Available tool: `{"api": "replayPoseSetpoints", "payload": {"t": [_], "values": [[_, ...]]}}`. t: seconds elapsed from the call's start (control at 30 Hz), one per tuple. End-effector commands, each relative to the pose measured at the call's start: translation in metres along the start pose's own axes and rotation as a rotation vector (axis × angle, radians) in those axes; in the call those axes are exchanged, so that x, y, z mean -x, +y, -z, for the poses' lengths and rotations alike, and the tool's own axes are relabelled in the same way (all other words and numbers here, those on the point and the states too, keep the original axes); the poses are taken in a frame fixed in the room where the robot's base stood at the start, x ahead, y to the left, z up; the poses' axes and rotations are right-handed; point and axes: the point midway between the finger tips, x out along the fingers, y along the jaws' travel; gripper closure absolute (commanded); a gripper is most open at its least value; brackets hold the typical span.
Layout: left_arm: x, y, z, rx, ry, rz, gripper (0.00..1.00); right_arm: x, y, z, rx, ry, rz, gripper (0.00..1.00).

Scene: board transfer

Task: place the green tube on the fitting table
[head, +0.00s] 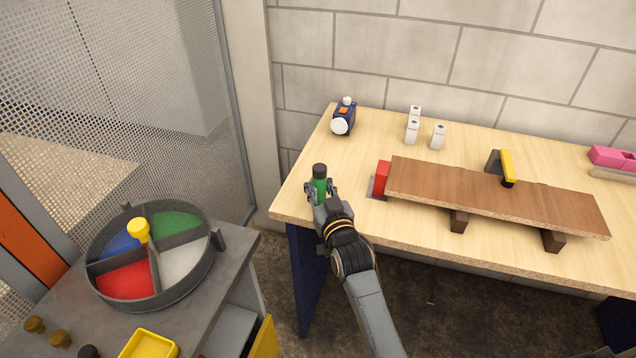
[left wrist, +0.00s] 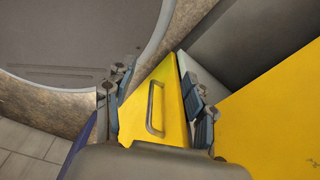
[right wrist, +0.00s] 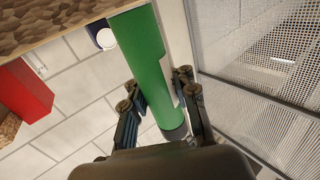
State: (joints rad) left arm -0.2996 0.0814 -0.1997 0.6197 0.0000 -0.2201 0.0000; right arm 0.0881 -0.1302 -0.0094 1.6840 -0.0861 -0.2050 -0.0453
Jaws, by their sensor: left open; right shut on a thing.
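The green tube (head: 320,187) has a dark cap and stands roughly upright at the left front corner of the light wooden fitting table (head: 300,210). My right gripper (head: 321,190) is shut on it. In the right wrist view the tube (right wrist: 143,62) runs between the two fingers (right wrist: 157,92). Its lower end is hidden in the head view, so I cannot tell whether it touches the tabletop. My left gripper (left wrist: 155,100) is open in the left wrist view, its fingers either side of a yellow panel with a grey handle (left wrist: 155,108); contact is unclear.
A wooden board (head: 480,190) lies across supports, with a red block (head: 382,178) at its left end. A blue device (head: 343,118) and white bottles (head: 413,128) stand behind. A divided round tray (head: 165,295) sits on the grey cart. Mesh fencing (head: 150,90) is at left.

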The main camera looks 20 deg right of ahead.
Motion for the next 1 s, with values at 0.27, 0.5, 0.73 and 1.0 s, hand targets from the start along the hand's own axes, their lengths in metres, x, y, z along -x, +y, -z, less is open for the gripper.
{"api": "replayPoseSetpoints", "payload": {"t": [0.27,0.5,0.73,1.0], "values": [[-0.002,0.003,0.001,-0.001,0.001,-0.003,0.45,0.000,0.000,-0.002,0.000,0.001,0.000,1.00],[-0.001,0.003,0.001,-0.001,0.001,-0.003,0.45,0.000,0.000,-0.003,0.000,0.000,0.000,0.49],[-0.001,0.002,0.001,0.000,0.001,-0.003,0.45,0.000,0.000,-0.002,0.000,0.000,0.000,0.49],[-0.003,0.002,0.001,0.000,0.001,-0.003,0.45,0.026,0.000,-0.002,0.000,-0.003,0.001,0.49]]}}
